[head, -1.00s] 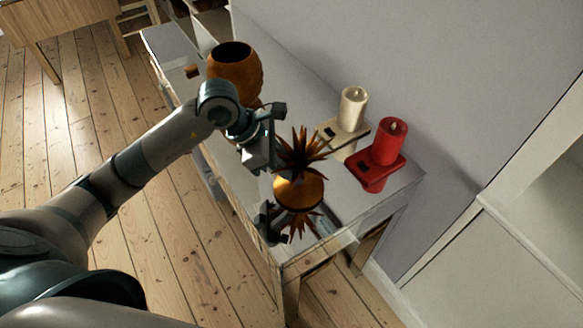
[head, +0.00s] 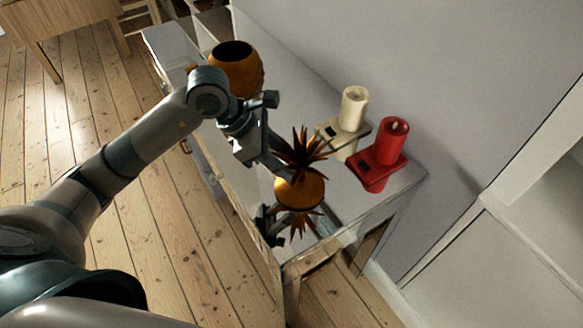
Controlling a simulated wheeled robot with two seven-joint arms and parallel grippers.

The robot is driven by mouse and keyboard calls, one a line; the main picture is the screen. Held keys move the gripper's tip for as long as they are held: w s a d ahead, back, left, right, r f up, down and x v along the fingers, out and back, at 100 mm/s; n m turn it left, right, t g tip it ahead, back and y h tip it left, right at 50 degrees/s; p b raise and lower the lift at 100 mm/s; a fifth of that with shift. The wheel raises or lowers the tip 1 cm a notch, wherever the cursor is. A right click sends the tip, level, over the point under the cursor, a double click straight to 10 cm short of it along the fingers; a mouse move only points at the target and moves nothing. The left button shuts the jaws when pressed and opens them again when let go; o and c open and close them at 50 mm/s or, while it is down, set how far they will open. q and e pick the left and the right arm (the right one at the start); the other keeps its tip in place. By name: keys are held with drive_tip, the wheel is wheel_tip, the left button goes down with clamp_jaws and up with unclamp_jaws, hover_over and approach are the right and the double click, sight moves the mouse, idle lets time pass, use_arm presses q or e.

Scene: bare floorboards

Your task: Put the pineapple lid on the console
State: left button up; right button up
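The pineapple lid (head: 298,190) is an orange dome with a crown of dark spiky leaves. It stands upright on the glossy top of the console (head: 339,203), near its front edge, with its mirror image directly below. My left gripper (head: 281,159) is just left of the lid's leaves and appears open, with its fingers partly overlapping the leaves in the picture. Whether a finger touches the lid is unclear. A reflection of the gripper shows in the console top. My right gripper is out of view.
A lidless orange pineapple pot (head: 240,68) stands farther back on the console, partly behind my arm. A cream candle (head: 353,107) and a red candle (head: 391,140) stand on holders along the wall side. A wooden table (head: 62,25) is at the far left.

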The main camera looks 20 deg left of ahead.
use_arm(q)
drive_tip(key=b+v, duration=0.1)
drive_tip(key=v, duration=0.8)
drive_tip(key=shift+a, duration=0.15)
